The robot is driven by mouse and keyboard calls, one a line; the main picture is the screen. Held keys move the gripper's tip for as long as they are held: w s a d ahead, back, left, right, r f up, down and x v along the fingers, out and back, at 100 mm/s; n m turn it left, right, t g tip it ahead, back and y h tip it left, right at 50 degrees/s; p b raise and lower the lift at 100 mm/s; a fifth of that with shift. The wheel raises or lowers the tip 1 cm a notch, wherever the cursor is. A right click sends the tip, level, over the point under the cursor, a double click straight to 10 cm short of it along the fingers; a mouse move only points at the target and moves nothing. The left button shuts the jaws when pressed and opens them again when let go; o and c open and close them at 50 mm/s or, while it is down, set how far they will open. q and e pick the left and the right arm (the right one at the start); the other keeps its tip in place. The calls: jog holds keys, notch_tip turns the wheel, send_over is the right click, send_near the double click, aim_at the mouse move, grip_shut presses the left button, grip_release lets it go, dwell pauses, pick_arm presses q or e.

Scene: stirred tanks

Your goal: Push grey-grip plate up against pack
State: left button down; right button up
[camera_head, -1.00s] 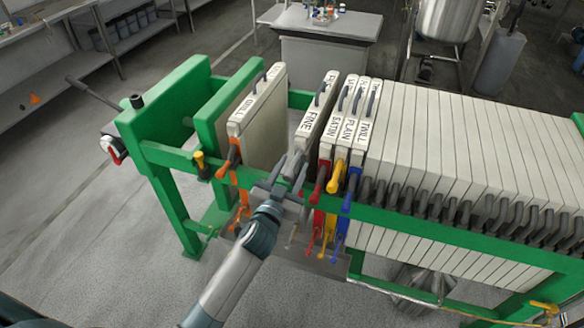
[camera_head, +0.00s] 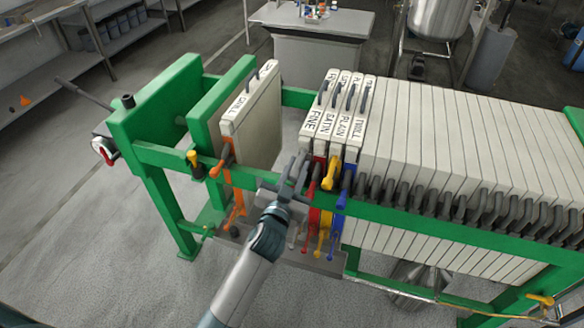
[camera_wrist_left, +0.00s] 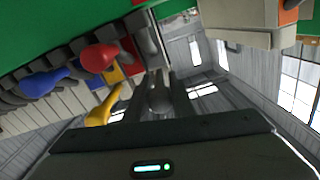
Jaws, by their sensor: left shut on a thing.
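The grey-grip plate, labelled FINE (camera_head: 311,124), hangs upright in the green press frame at the left end of the pack of white plates (camera_head: 425,125). No gap shows between its top and the red-grip plate labelled SATIN (camera_head: 327,126). My left gripper (camera_head: 291,180) is at the near rail, shut on the plate's grey grip. In the left wrist view the grey grip (camera_wrist_left: 158,98) sits between the two fingers, beside the red grip (camera_wrist_left: 98,57). The fingers partly cover the grip. My right gripper is not in view.
The orange-grip plate labelled DRILL (camera_head: 255,115) stands apart to the left, against the green follower (camera_head: 218,100), with a wide gap between it and the pack. The green near rail (camera_head: 400,220) runs under the grips. A yellow grip (camera_head: 331,172) and a blue grip (camera_head: 346,185) are close to the right.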

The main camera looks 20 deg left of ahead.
pick_arm(q)
jog(key=shift+d, duration=0.25)
jog(key=c, duration=1.6)
grip_release()
jog(key=shift+c, duration=0.2)
jog(key=shift+o, duration=0.5)
jog(key=shift+d, duration=0.2)
jog(key=shift+s+a, duration=0.1)
jog(key=shift+a, duration=0.1)
jog(key=shift+s+f, duration=0.15)
jog(key=shift+s, duration=0.35)
jog(key=s+b, duration=0.5)
jog(key=s, duration=1.1)
jog(key=shift+s+a, duration=0.15)
